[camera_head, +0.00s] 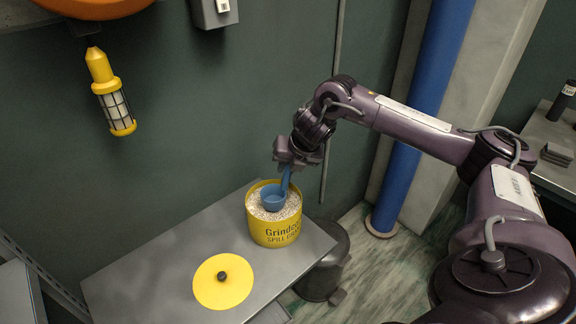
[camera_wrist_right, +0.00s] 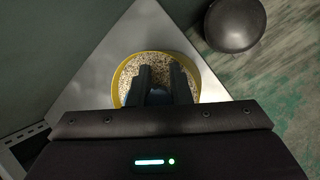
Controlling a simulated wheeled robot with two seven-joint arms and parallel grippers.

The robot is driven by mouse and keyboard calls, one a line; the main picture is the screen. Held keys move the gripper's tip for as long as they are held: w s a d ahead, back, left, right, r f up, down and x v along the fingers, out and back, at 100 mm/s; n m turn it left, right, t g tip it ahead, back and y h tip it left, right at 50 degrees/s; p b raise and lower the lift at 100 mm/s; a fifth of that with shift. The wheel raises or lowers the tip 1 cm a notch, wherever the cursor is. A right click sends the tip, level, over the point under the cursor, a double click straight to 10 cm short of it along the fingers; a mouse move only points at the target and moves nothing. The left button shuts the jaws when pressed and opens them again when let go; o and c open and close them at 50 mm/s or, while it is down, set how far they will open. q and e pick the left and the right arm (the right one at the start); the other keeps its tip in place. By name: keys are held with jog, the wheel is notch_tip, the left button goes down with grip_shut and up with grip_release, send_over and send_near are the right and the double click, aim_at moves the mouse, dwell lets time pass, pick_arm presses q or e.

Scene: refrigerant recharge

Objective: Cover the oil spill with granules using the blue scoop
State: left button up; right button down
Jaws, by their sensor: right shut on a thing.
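The blue scoop (camera_head: 274,198) is at the mouth of the yellow granule tub (camera_head: 275,233), its cup against or just over the pale granules (camera_head: 291,208). My right gripper (camera_head: 287,167) is above the tub and shut on the scoop's upright handle. In the right wrist view the two fingers of the right gripper (camera_wrist_right: 162,84) reach over the granules (camera_wrist_right: 132,70), and only a little of the scoop (camera_wrist_right: 158,97) shows between them. The tub's yellow rim (camera_wrist_right: 118,82) surrounds them. My left gripper is not in view. I see no oil spill in these views.
The yellow lid (camera_head: 222,284) with a black knob lies on the grey table (camera_head: 150,262). A dark rounded bin (camera_head: 326,262) stands on the floor beside the table. A blue pipe (camera_head: 420,110) rises behind my right arm. A yellow work lamp (camera_head: 111,92) hangs at the left.

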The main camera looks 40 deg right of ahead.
jog(key=shift+f+b, duration=0.3)
jog(key=shift+f, duration=0.15)
dwell(0.7)
jog(key=shift+s+f, duration=0.1)
dwell(1.0)
notch_tip(320, 180, up, 7)
jog(key=p, duration=0.6)
jog(key=shift+p, duration=0.35)
dwell(0.5)
